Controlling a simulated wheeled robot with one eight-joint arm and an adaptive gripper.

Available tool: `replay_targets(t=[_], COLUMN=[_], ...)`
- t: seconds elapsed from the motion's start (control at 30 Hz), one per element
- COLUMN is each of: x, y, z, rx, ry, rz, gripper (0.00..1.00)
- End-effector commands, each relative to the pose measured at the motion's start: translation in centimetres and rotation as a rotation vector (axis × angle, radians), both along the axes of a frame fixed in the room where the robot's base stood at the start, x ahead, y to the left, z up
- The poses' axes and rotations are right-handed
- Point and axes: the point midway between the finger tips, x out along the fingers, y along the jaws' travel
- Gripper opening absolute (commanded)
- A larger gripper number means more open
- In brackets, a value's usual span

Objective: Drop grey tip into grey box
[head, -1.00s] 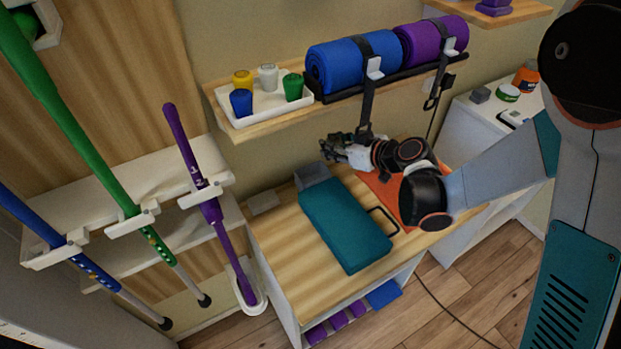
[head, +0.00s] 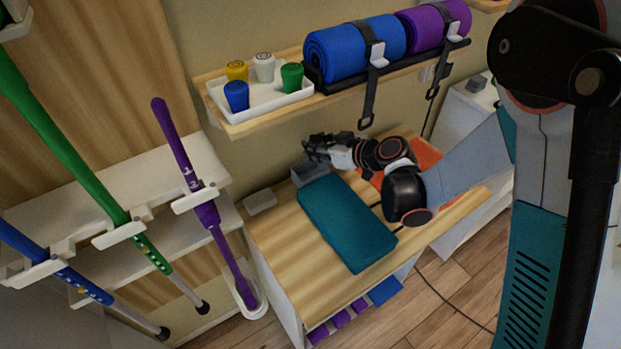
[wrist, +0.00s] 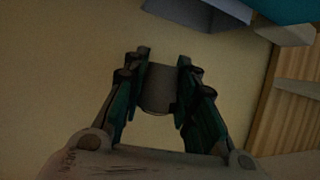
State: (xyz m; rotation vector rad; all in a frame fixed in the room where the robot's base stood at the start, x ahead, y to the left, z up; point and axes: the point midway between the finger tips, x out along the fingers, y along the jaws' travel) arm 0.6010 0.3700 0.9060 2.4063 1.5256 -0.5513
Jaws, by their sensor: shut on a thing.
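My gripper (head: 308,149) is above the back edge of the wooden bench, over the area of the small grey box (head: 307,175). In the wrist view its two fingers (wrist: 160,92) are shut on the grey tip (wrist: 159,88), a short, dull grey cylinder. In the head view I cannot make out the tip. The grey box stands behind the teal cushion, against the wall side. The wrist view shows what looks like the box (wrist: 205,14) at the top, apart from the held tip.
The teal cushion (head: 346,222) lies on the bench (head: 280,255), beside an orange mat (head: 424,156). A small pale block (head: 260,203) sits at the bench's back left. Above, a shelf holds a white tray (head: 262,107) of coloured tips and strapped rolls (head: 350,55).

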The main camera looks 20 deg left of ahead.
Motion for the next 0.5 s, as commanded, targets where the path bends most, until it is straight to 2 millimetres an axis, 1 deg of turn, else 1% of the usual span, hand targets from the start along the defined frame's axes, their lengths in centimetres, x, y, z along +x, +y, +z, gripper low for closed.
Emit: replay_targets(t=[0.03,0.17,0.47,0.5], x=[0.0,0.0,0.0,0.0], y=[0.0,0.0,0.0,0.0], z=[-0.9,-1.8,-2.0,-2.0], rx=[0.0,0.0,0.0,0.0], ry=[0.0,0.0,0.0,0.0], rz=[0.0,0.0,0.0,0.0], gripper=[0.0,0.0,0.0,0.3])
